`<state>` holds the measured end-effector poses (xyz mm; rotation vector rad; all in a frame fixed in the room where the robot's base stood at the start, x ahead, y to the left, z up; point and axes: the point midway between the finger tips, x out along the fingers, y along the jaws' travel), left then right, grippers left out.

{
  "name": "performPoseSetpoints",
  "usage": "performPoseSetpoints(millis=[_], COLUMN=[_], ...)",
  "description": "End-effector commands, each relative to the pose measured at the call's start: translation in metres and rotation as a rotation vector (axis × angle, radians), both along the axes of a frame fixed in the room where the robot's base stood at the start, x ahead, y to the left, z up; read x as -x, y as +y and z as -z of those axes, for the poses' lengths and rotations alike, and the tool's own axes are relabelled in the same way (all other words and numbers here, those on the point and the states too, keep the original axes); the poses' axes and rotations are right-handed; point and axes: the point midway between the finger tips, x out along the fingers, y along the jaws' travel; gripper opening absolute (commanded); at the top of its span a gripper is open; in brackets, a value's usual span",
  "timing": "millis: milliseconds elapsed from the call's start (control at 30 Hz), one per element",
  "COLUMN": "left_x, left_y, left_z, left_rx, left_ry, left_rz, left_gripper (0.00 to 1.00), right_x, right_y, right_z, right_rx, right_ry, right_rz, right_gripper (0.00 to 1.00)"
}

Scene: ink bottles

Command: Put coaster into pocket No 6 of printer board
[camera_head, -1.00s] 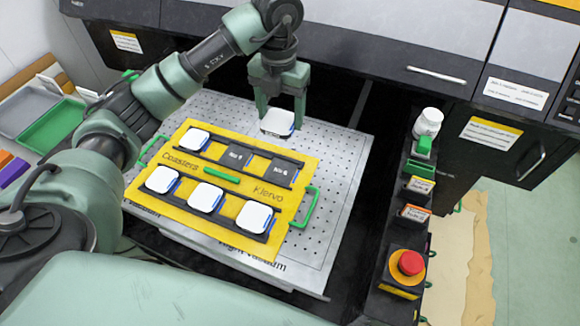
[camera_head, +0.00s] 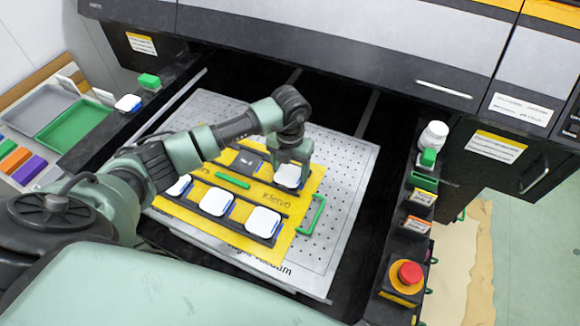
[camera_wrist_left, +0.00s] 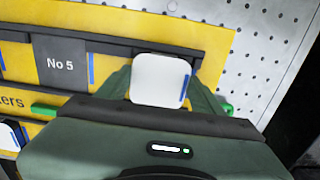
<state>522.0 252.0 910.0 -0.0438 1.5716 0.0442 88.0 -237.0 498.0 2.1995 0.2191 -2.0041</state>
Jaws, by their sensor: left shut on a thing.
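My left gripper (camera_head: 291,168) is shut on a white coaster (camera_head: 289,177), with one finger on either side of it in the left wrist view (camera_wrist_left: 158,80). A blue strip shows along the coaster's edge. The coaster is at the far right pocket of the yellow printer board (camera_head: 312,188) and covers the No 6 label. I cannot tell whether it is seated or just above. Pocket No 5 (camera_wrist_left: 62,62) beside it is empty. White coasters (camera_head: 217,202) sit in the near row, partly hidden by my arm at the left. My right gripper is not in view.
The board lies on a perforated metal table (camera_head: 345,170). A green handle (camera_head: 316,215) stands at its right edge. A red stop button (camera_head: 407,272) and a white bottle (camera_head: 433,136) are on the right rail. Another white coaster (camera_head: 127,103) is on the left rail.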

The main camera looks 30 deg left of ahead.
Motion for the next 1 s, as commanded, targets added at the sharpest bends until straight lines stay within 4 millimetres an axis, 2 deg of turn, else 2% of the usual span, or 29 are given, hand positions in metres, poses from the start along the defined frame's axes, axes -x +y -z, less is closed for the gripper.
performPoseSetpoints(millis=[333,367,400,433,833,1000], left_x=[-0.001,0.0,0.0,0.0,-0.001,-0.002], left_y=[0.0,0.0,0.0,0.0,0.0,0.001], left_z=[0.004,0.004,0.003,0.003,-0.003,-0.027], left_rx=[0.0,0.0,0.0,0.0,0.0,0.0], left_ry=[-0.002,-0.001,-0.001,-0.001,-0.002,-0.008], left_rz=[0.0,0.0,0.0,-0.001,0.0,0.001], left_gripper=[0.19,0.72,0.83,0.89,0.89,0.89], right_x=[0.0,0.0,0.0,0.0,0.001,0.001], right_y=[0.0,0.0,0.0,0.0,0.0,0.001], right_z=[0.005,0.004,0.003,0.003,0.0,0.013], right_rx=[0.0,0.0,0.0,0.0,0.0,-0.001], right_ry=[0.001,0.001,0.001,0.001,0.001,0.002], right_rz=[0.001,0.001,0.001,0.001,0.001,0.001], right_gripper=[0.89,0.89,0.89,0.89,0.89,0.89])
